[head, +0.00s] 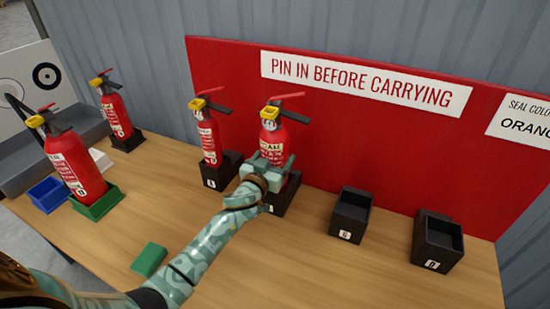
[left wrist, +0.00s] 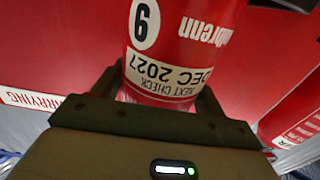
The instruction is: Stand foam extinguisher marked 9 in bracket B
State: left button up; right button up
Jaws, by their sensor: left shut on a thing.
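The extinguisher marked 9 (head: 273,145) is red with a yellow collar and stands about upright at a black bracket (head: 288,192), second from left along the red board. My left gripper (head: 265,174) is shut around its lower body. In the left wrist view the extinguisher (left wrist: 185,55) appears upside down, with its 9 and a NEXT CHECK DEC 2027 label between the fingers. The bracket's letter is too small and partly covered to read. I cannot tell whether the base is fully seated. My right gripper is not in view.
Left of it another extinguisher (head: 208,138) stands in a black bracket. Two empty black brackets (head: 350,212) (head: 438,240) are to the right. Further left, extinguishers stand in a green holder (head: 98,207) and a black one (head: 127,142). A blue bin (head: 46,192) and green block (head: 149,259) are on the table.

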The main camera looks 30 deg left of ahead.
pick_arm(q)
jog(key=shift+r, duration=0.35)
jog(key=o, duration=1.5)
jog(key=shift+o, duration=0.2)
jog(key=shift+s+f, duration=0.15)
jog(key=shift+f, duration=0.35)
jog(key=s+d+p, duration=0.1)
jog(key=s+p, duration=0.1)
jog(key=s, duration=1.4)
jog(key=shift+r+p, duration=0.3)
